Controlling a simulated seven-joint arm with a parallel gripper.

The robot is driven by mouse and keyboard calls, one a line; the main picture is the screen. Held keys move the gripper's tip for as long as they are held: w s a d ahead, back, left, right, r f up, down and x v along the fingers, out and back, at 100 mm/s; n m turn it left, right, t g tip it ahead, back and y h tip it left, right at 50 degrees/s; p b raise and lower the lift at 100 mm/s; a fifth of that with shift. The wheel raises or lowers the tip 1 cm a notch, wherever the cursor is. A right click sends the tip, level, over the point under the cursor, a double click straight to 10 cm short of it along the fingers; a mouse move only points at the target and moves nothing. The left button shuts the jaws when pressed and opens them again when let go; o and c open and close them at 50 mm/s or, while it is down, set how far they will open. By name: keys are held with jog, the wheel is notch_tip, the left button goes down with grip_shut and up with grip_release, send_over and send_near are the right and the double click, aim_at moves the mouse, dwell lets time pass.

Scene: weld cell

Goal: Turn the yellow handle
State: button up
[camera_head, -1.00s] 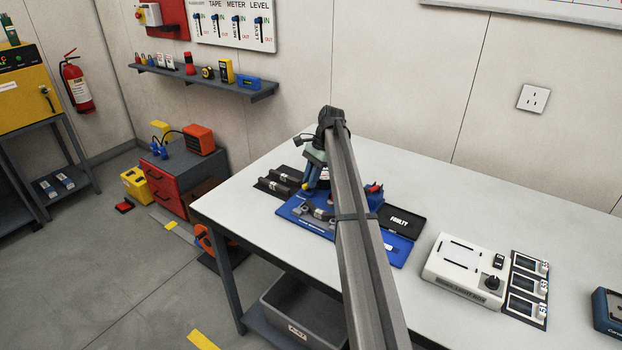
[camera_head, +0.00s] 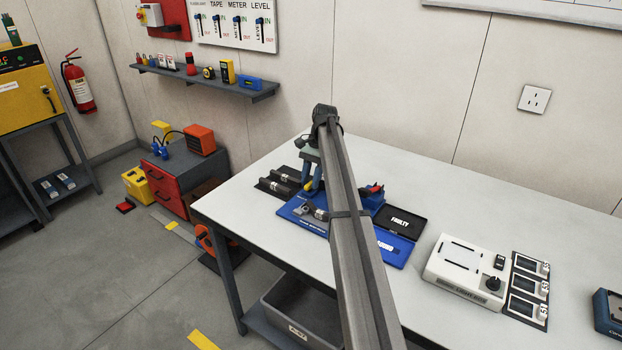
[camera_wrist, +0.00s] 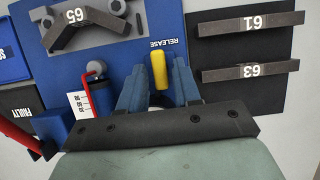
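The yellow handle (camera_wrist: 158,70) shows in the wrist view on the blue fixture board (camera_wrist: 215,82), below the upside-down word RELEASE. My gripper (camera_wrist: 157,88) has its two blue fingers apart, one on each side of the handle. A gap shows between the handle and each finger, so it does not look gripped.
In the wrist view a red lever (camera_wrist: 20,135) and a blue block with a grey knob (camera_wrist: 96,72) stand left of my gripper. A bent piece marked 65 (camera_wrist: 78,22) and bars marked 61 (camera_wrist: 250,23) and 63 (camera_wrist: 250,70) lie close by. A FAULTY tray (camera_head: 400,222) is at right.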

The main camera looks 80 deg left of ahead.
jog(key=shift+o, duration=0.7)
